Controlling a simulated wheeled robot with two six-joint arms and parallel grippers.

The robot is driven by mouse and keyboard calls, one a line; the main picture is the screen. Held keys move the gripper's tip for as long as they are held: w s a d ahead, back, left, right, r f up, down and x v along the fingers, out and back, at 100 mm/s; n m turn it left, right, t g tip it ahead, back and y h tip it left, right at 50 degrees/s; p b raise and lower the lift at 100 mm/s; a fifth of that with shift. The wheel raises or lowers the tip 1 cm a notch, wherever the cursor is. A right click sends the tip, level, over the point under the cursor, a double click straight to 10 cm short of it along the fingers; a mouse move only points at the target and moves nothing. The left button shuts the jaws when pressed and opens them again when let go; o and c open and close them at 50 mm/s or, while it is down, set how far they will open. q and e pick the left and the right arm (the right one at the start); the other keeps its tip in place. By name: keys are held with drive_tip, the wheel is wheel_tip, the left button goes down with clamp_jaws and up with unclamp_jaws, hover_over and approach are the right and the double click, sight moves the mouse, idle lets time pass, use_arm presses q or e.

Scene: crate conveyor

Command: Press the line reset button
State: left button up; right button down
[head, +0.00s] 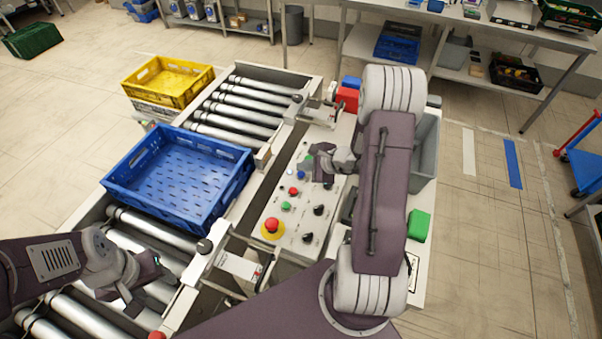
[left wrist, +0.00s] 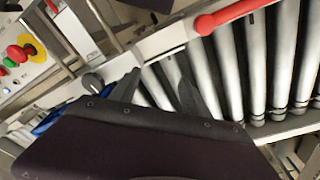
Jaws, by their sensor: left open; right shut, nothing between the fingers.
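The control panel (head: 270,250) is a pale sloped board beside the conveyor. It carries a red mushroom button on a yellow collar (head: 272,226), a green button (head: 286,207), a red button (head: 293,191), a blue button (head: 301,175), a white button (head: 290,172) and black knobs (head: 319,210). Labels are too small to read, so I cannot tell which is line reset. My right gripper (head: 318,173) is shut and empty above the panel's far part, close to the blue button; contact is unclear. My left gripper (head: 128,302) is open above the near rollers; its fingers show in the left wrist view (left wrist: 160,85).
A blue crate (head: 243,180) sits on the conveyor, with bare rollers (head: 240,115) beyond it. A yellow crate (head: 160,103) stands on the left. Red and blue boxes (head: 347,95) are behind the panel. A green box (head: 419,225) lies right of my right arm.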

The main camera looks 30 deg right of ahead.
sight(303, 175)
use_arm(q)
drive_tip(key=shift+f, duration=0.15)
use_arm(e)
drive_tip(key=shift+f, duration=0.1)
idle(0.5)
use_arm(q)
drive_tip(key=shift+f+b, duration=0.65)
drive_tip(key=shift+b, duration=0.1)
use_arm(e)
drive_tip(key=shift+f, duration=0.35)
use_arm(q)
drive_tip(key=shift+f+b, duration=0.7)
use_arm(e)
drive_tip(key=shift+f, duration=0.5)
use_arm(q)
drive_tip(key=shift+r, duration=0.1)
use_arm(e)
drive_tip(key=shift+r, duration=0.1)
use_arm(q)
drive_tip(key=shift+r+p, duration=0.4)
drive_tip(key=shift+p, duration=0.1)
use_arm(e)
drive_tip(key=shift+r, duration=0.8)
use_arm(q)
drive_tip(key=shift+r, duration=0.1)
use_arm(e)
drive_tip(key=shift+r, duration=0.15)
